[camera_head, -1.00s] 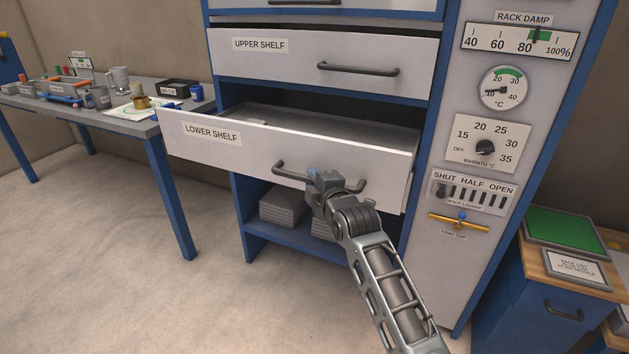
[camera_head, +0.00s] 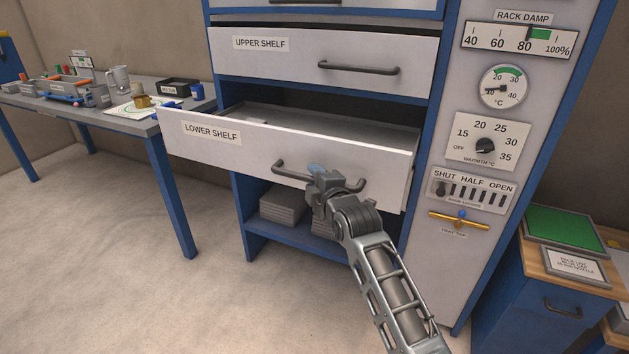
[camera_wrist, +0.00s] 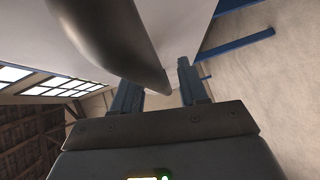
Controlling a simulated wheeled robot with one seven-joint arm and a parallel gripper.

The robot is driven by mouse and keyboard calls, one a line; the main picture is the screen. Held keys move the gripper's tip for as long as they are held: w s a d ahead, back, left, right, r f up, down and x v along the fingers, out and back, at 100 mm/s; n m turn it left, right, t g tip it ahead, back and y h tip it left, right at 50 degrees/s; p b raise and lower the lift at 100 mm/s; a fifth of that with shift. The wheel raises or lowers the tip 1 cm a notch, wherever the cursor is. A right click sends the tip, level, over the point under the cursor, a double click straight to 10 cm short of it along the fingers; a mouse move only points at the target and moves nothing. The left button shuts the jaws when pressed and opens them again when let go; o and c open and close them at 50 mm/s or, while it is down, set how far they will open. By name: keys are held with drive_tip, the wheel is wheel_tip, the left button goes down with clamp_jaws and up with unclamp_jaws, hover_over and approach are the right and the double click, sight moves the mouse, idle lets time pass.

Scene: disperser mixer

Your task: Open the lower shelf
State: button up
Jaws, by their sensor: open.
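The lower shelf (camera_head: 212,132) is a white drawer front with a "LOWER SHELF" label and a dark bar handle (camera_head: 290,173). It stands pulled out from the cabinet, and its grey tray (camera_head: 330,126) shows behind the front. My gripper (camera_head: 318,172) is at the right half of the handle and hides part of it. In the wrist view, my gripper's two fingers (camera_wrist: 158,92) are apart, and the dark handle (camera_wrist: 105,40) looms close in front of them. I cannot tell whether they touch it.
The closed upper shelf (camera_head: 290,66) is above. Grey stacks (camera_head: 283,206) lie in the open space below. A control panel with a brass tap (camera_head: 459,221) is to the right. A cluttered bench (camera_head: 160,117) is at left. The floor in front is clear.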

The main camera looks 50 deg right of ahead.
drive_tip(key=v, duration=0.7)
drive_tip(key=shift+s+a+b, duration=0.15)
drive_tip(key=shift+s+b, duration=0.1)
drive_tip(key=shift+b, duration=0.05)
drive_tip(key=s+a+f+m+y, duration=0.2)
drive_tip(key=s+a+f, duration=0.2)
drive_tip(key=s+a, duration=0.45)
drive_tip(key=s+a+f+m+y, duration=0.25)
drive_tip(key=s+a, duration=0.25)
drive_tip(key=s, duration=0.7)
drive_tip(key=s+a+r+m, duration=0.2)
drive_tip(key=s+a, duration=0.1)
drive_tip(key=s, duration=0.3)
drive_tip(key=s+a+r+m+y, duration=0.1)
drive_tip(key=s+a+r+m, duration=0.1)
drive_tip(key=s, duration=0.4)
drive_tip(key=s+a+r+m+y, duration=0.1)
drive_tip(key=s+a+m, duration=0.2)
drive_tip(key=s, duration=0.3)
drive_tip(key=shift+s+a+r, duration=0.2)
drive_tip(key=shift+a+r, duration=0.2)
drive_tip(key=shift+a, duration=0.15)
